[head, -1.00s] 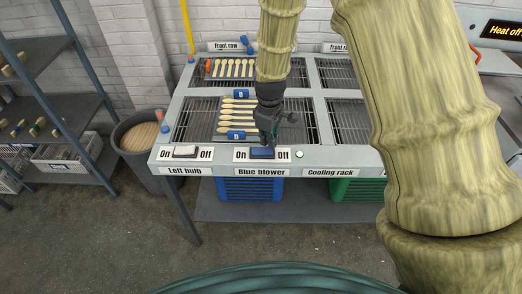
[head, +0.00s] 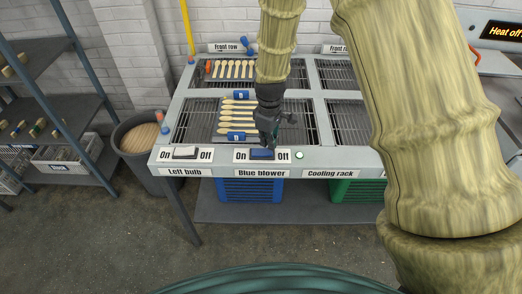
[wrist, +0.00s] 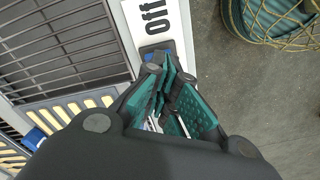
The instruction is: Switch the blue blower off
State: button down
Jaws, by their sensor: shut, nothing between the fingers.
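The blue blower switch is a blue rocker (head: 261,154) between "On" on its left and "Off" on its right, above the "Blue blower" label (head: 262,173). My gripper (head: 271,146) is shut and empty, with its fingertips at the right, "Off" side of the rocker. In the wrist view my gripper's teal-padded fingers (wrist: 168,80) cover most of the blue switch (wrist: 155,53), close to the "Off" lettering (wrist: 154,14). Whether the tips touch the rocker, and which way it is tilted, I cannot tell.
A white rocker (head: 185,152) labelled "Left bulb" is to the left. A small lit lamp (head: 299,155) is to the right. Wooden spoons (head: 238,115) lie on the rack behind. A blue crate (head: 250,190) stands below the panel.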

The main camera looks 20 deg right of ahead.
aim_at(268, 150)
jog(key=shift+f+b, duration=0.5)
jog(key=shift+f, duration=0.75)
dwell(1.3)
jog(key=shift+r, duration=0.15)
jog(key=shift+r+p, duration=2.75)
jog(key=shift+r, duration=0.6)
